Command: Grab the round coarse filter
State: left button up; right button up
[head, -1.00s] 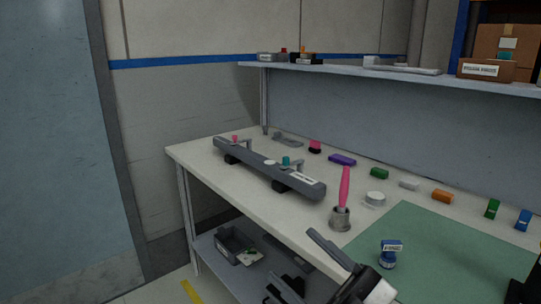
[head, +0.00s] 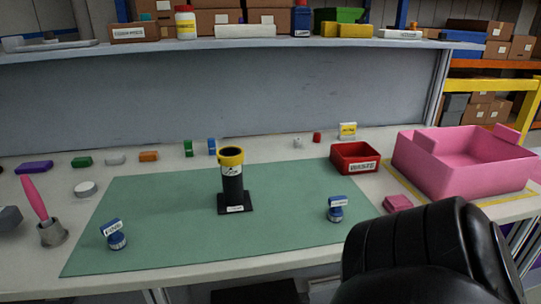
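Two small round blue pieces with white-labelled blue tags stand on the green mat (head: 165,255). One round blue piece (head: 117,241) is near the mat's left front, the other (head: 336,214) near its right side. Their labels are too small to read, so I cannot tell which is the coarse filter. A black cylinder with a yellow ring top (head: 232,180) stands upright on a black base at the middle of the mat. Neither gripper shows in the head view. A black part of my arm fills the lower right.
A red bin (head: 355,163) and a large pink crate (head: 470,170) stand at the right. A pink brush in a grey holder (head: 52,234) stands at the left. Several small coloured blocks line the back. A shelf (head: 250,43) with boxes runs above. Much of the mat is clear.

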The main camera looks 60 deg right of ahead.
aim_at(336, 213)
jog(key=z, duration=2.35)
jog(key=k, duration=0.5)
jog(key=z, duration=1.55)
jog(key=i, duration=1.05)
jog(key=u, duration=0.75)
